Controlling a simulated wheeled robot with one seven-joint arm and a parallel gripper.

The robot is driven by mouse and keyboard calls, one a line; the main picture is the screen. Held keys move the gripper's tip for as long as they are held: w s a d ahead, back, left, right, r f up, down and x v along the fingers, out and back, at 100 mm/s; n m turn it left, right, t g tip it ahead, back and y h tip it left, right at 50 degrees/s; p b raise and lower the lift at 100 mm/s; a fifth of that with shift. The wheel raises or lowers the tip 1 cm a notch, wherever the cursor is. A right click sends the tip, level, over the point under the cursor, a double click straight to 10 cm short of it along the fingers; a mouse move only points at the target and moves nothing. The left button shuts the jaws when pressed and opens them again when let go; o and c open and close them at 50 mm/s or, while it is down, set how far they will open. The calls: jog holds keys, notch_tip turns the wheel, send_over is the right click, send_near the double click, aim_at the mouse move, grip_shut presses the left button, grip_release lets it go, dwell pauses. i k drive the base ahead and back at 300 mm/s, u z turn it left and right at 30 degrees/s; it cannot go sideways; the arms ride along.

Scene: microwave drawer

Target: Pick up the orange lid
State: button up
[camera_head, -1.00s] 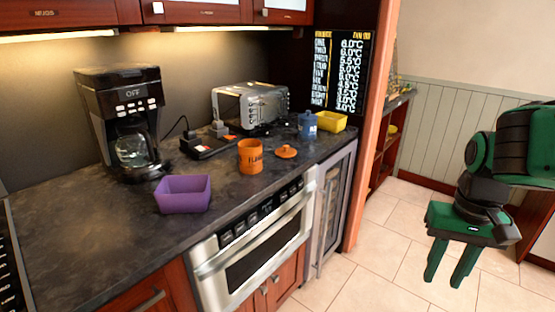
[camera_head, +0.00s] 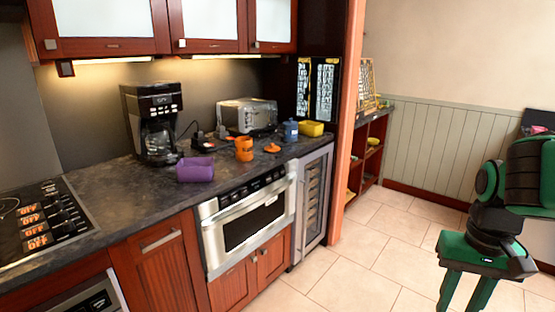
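The small orange lid (camera_head: 272,148) lies on the dark countertop, right of the orange canister (camera_head: 244,149) and near the counter's front edge above the microwave drawer. It has a small knob on top. My gripper (camera_head: 464,302) is at the lower right, over the floor and well away from the counter. Its two green fingers point down and stand apart with nothing between them. The fingertips are cut off by the bottom edge of the picture.
The microwave drawer (camera_head: 247,222) is shut. Tiled floor (camera_head: 345,275) is clear between the cabinets and my arm.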

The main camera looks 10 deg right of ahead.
aim_at(272, 148)
jog(key=z, duration=0.35)
jog(key=i, duration=0.6)
jog(key=z, duration=0.6)
jog(key=i, duration=1.2)
jog(key=u, duration=0.65)
jog(key=i, duration=0.9)
jog(key=u, duration=0.75)
jog(key=i, duration=0.25)
jog(key=u, duration=0.25)
